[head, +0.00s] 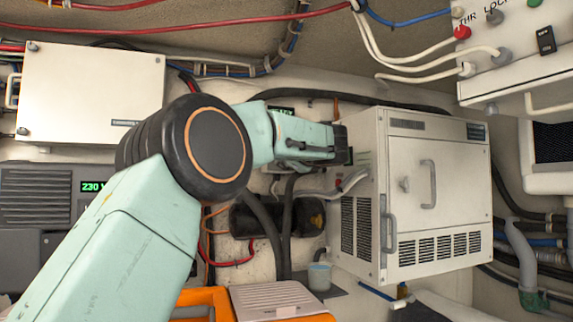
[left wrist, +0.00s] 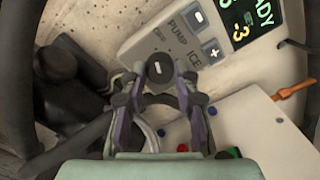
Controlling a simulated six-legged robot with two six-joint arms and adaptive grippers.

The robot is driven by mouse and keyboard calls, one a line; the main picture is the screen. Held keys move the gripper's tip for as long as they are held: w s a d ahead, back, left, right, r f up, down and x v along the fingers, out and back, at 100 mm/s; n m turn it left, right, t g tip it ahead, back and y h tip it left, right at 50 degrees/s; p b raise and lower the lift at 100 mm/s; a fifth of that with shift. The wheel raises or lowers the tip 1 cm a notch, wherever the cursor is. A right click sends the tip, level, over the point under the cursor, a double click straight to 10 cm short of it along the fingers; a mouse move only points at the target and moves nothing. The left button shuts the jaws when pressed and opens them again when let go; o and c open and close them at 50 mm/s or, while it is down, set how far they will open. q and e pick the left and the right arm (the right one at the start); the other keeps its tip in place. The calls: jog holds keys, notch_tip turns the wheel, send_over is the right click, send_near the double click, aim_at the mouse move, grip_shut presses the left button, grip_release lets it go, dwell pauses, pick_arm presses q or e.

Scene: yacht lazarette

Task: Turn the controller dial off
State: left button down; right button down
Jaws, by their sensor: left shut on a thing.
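The controller (left wrist: 165,45) is a pale panel with a lit display (left wrist: 250,22), grey plus and minus buttons and the words PUMP and ICE, seen tilted in the left wrist view. In the head view my left gripper (head: 342,155) reaches to the left side of a white cabinet, and the dial is hidden there. My right gripper is not in view.
The white vented cabinet (head: 436,235) stands close to the right of my left gripper. Black hoses (head: 286,225) and wires run just below. A white box (head: 90,90) is on the wall at left, and a panel (head: 520,50) hangs at upper right.

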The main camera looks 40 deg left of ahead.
pick_arm(q)
jog(key=shift+w+f, duration=0.1)
jog(key=shift+f, duration=0.25)
jog(key=c, duration=1.4)
grip_release()
jog(key=o, duration=0.4)
jog(key=shift+s+d+r, duration=0.2)
jog(key=shift+d+r, duration=0.05)
jog(key=shift+r, duration=0.05)
jog(key=shift+w+a, duration=0.1)
jog(key=shift+a, duration=0.05)
jog(key=v, duration=1.2)
jog(key=shift+f, duration=0.1)
